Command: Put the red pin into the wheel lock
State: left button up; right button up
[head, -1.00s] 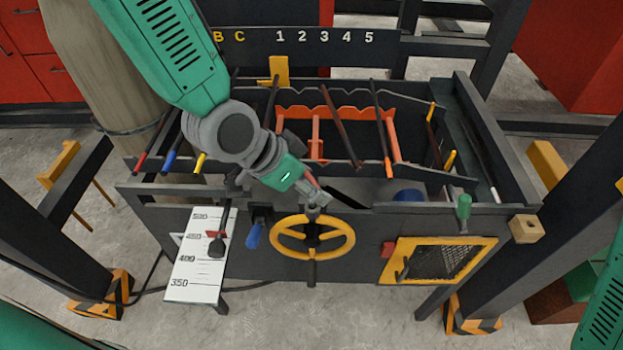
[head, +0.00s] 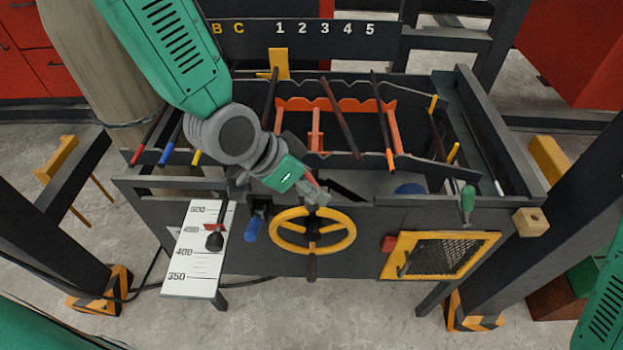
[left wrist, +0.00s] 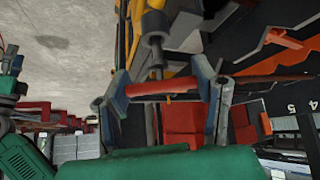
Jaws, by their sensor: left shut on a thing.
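My left gripper (head: 317,196) is over the top of the yellow handwheel (head: 345,238) on the front of the dark bench. It is shut on the red pin, which shows in the left wrist view (left wrist: 165,87) as a red-orange bar lying across between the two fingers. In the head view the gripper mostly hides the pin. A dark grey rod with a round collar (left wrist: 153,40) stands just beyond the pin in the left wrist view, close to the yellow wheel. I cannot tell whether the pin touches it. The wheel lock's hole is not clearly visible. My right gripper is not in view.
A white scale board (head: 190,265) with a black-knobbed lever and a blue handle (head: 252,228) are left of the wheel. A yellow-framed mesh panel (head: 440,255) and a green handle (head: 467,200) are to the right. Rods lie across the orange notched rack (head: 315,130) behind.

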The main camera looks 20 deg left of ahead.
pick_arm(q)
jog(key=shift+f+b, duration=0.8)
jog(key=shift+f, duration=0.4)
jog(key=o, duration=1.4)
jog(key=shift+a+r, duration=0.1)
jog(key=shift+r, duration=0.05)
jog(key=shift+v, duration=5.85)
jog(key=shift+s, duration=0.1)
